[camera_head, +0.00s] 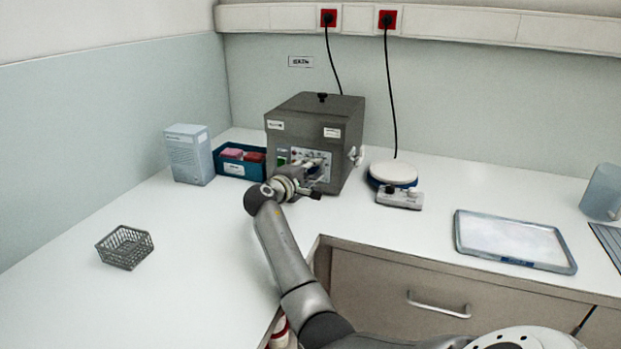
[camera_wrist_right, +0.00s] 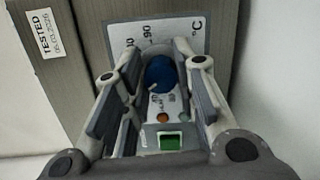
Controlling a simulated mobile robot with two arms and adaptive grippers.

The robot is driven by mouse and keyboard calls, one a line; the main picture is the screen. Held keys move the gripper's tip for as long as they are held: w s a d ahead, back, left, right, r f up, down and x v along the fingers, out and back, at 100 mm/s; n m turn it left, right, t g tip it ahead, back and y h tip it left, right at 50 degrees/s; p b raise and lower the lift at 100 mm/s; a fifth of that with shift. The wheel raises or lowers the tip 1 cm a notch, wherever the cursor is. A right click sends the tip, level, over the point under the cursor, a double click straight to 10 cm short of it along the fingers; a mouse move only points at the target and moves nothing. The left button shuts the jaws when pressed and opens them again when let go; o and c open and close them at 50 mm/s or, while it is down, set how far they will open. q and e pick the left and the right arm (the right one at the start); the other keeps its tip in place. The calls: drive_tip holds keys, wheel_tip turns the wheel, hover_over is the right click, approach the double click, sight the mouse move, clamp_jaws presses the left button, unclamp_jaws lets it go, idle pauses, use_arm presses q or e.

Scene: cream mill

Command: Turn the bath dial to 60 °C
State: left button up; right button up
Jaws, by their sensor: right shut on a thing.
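The bath is a dark grey box (camera_head: 315,118) at the back of the counter, with a light control panel on its front. In the right wrist view its dial (camera_wrist_right: 159,74) is a round blue knob with a small pale mark at its lower left. A white scale plate (camera_wrist_right: 186,36) behind it shows 90 and °C; the other numbers are partly hidden. My right gripper (camera_head: 316,168) is at the panel, its fingers shut on the dial from both sides. In the head view the gripper hides the dial. My left gripper is not in view.
Below the dial are an orange lamp (camera_wrist_right: 163,117) and a green switch (camera_wrist_right: 171,142). A blue box of packets (camera_head: 228,168) and a pale carton (camera_head: 187,155) stand left of the bath. A white-topped round device (camera_head: 394,172) stands right. A wire basket (camera_head: 125,247) is at the left.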

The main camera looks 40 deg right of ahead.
drive_tip(key=shift+f+m+y+b, duration=0.1)
drive_tip(key=shift+m+y+b, duration=0.2)
drive_tip(key=shift+m+b, duration=0.65)
drive_tip(key=shift+m, duration=0.45)
drive_tip(key=o, duration=1)
